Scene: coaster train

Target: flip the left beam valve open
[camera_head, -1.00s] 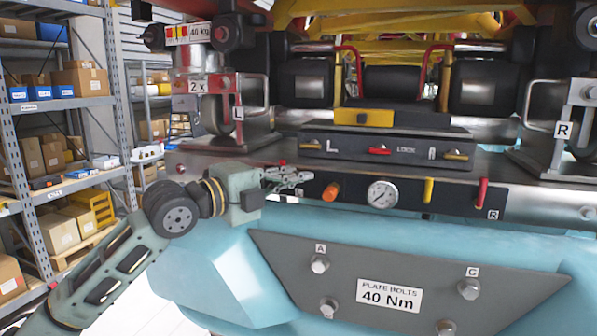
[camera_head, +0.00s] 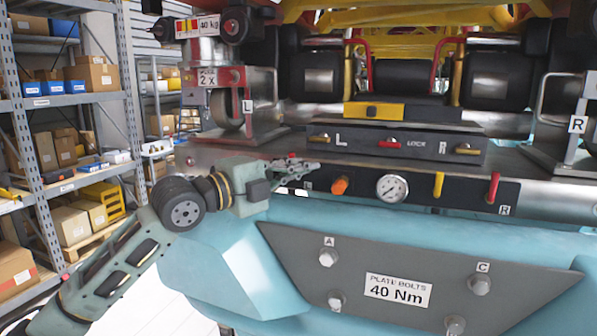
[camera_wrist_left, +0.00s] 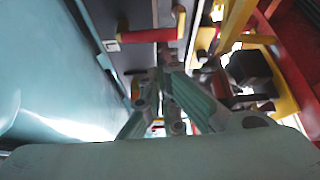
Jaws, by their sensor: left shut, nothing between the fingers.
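The left beam valve is a red handle (camera_wrist_left: 150,35) on the dark front panel, with a small white label beside it in the left wrist view. In the head view my left gripper (camera_head: 314,166) covers most of it, and only a bit of red shows above the fingers. My left gripper is shut and empty. It points right along the panel, close to the handle; I cannot tell whether it touches. In the left wrist view its fingers (camera_wrist_left: 158,80) appear just below the handle. My right gripper is not in view.
The panel (camera_head: 415,202) also carries an orange knob (camera_head: 340,186), a pressure gauge (camera_head: 392,188), a yellow handle (camera_head: 438,185) and a red handle (camera_head: 493,187) marked R. A black lock box (camera_head: 400,155) sits above. A bolted grey plate (camera_head: 300,255) is below. Shelves (camera_head: 85,95) stand left.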

